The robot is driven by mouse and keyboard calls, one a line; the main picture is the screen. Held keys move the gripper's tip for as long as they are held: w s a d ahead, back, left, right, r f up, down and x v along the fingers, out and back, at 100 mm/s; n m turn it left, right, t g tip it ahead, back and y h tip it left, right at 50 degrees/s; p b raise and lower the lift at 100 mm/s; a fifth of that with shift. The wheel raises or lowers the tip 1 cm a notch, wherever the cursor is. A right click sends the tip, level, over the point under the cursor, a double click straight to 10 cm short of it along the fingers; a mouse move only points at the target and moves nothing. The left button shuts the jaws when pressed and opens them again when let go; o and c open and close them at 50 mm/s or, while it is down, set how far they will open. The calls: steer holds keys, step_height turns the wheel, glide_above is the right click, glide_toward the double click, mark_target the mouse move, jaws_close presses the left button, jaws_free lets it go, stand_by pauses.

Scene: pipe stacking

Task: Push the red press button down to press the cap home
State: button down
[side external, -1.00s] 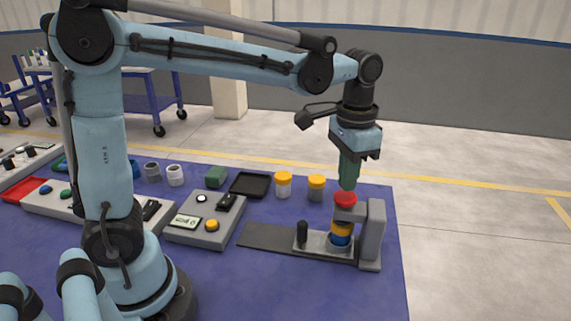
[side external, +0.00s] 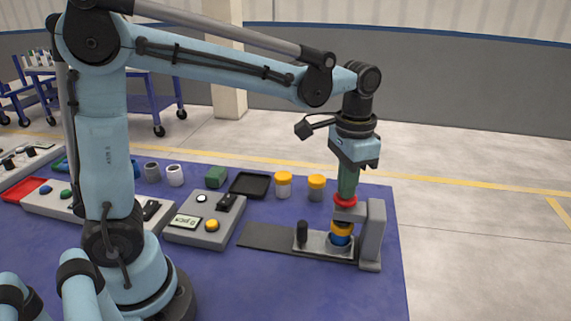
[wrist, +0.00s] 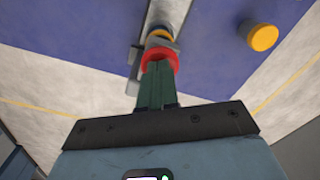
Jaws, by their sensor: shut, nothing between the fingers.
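The red press button (side external: 345,201) sits on top of the grey press (side external: 375,232), above the yellow cap (side external: 341,229) and a blue part (side external: 340,240) on the press base. My gripper (side external: 346,196) is shut and empty, pointing down, with its green fingertips at the top of the red button. In the wrist view the fingers (wrist: 158,68) overlap the red ring of the button (wrist: 160,56), and a yellow rim (wrist: 160,34) shows beyond it. The fingertips hide the middle of the button.
Two yellow-capped jars (side external: 283,185) (side external: 316,187) stand behind the press, near a black tray (side external: 250,184). A grey control box (side external: 204,220) with a yellow button lies left. A dark upright post (side external: 302,232) stands on the press base. The mat's front is free.

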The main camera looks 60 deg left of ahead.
steer(key=shift+f, duration=0.75)
stand_by(0.5)
steer(key=shift+r, duration=3.55)
steer(key=shift+s+a, duration=0.2)
steer(key=shift+s, duration=0.1)
steer(key=s+a+f+n+t, duration=0.3)
steer(key=s+a+f+t, duration=0.2)
steer(key=s+f+t, duration=0.1)
steer(key=s+t, duration=0.1)
steer(key=s, duration=0.1)
steer(key=shift+s+a+f, duration=0.15)
steer(key=shift+s+f, duration=0.05)
steer(key=shift+s, duration=0.15)
